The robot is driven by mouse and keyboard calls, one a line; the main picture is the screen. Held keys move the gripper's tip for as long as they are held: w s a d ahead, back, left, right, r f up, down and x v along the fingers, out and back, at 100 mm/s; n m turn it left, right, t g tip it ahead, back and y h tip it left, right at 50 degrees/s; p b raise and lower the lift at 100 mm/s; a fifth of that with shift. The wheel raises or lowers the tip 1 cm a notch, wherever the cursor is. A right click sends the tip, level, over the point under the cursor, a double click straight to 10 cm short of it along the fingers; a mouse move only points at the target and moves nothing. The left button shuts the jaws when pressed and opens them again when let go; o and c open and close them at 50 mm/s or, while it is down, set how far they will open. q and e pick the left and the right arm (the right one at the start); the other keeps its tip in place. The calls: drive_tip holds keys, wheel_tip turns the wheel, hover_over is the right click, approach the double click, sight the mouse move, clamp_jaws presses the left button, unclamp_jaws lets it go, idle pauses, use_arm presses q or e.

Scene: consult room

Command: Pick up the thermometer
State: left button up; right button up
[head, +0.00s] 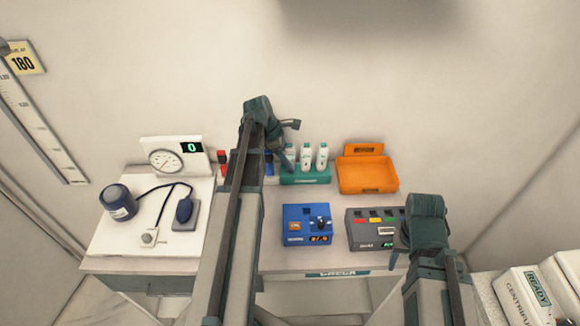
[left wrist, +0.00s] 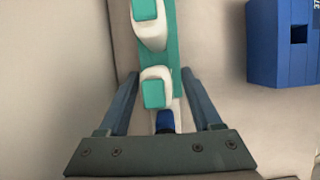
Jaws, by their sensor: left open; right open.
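I cannot tell for sure which thing is the thermometer. A blue unit (head: 306,224) with a small lit display and a dark piece on top stands on the table's front middle. A blue block with a square opening (left wrist: 283,44) shows at the right of the left wrist view. My left gripper (head: 286,146) is open at the teal rack (head: 305,177). In the left wrist view its fingers (left wrist: 160,76) lie on both sides of a white bottle with a teal cap (left wrist: 156,94), without a visible grip. My right gripper (head: 425,252) is open, low over the front right; its fingertips are partly hidden.
White bottles (head: 322,157) stand in the rack. An orange tray (head: 367,188) is behind a grey box with coloured labels (head: 374,229). A dial gauge with a green digit (head: 165,160) and a blue cuff (head: 118,203) are left. White boxes (head: 522,296) stand at lower right.

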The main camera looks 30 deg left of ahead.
sight(289, 145)
use_arm(q)
drive_tip(key=shift+w+d+f, duration=0.1)
drive_tip(key=shift+f, duration=0.4)
drive_tip(key=shift+r, duration=0.1)
use_arm(e)
drive_tip(key=shift+f, duration=0.4)
use_arm(q)
drive_tip(key=shift+c, duration=0.3)
clamp_jaws()
drive_tip(key=shift+r, duration=0.15)
use_arm(e)
drive_tip(key=shift+r, duration=0.2)
use_arm(q)
wheel_tip(289, 145, up, 10)
drive_tip(key=p, duration=1)
use_arm(e)
wheel_tip(289, 145, up, 10)
use_arm(q)
drive_tip(key=shift+r+p, duration=2.4)
drive_tip(key=shift+p, duration=0.1)
use_arm(e)
wheel_tip(289, 145, up, 5)
drive_tip(key=shift+f, duration=0.15)
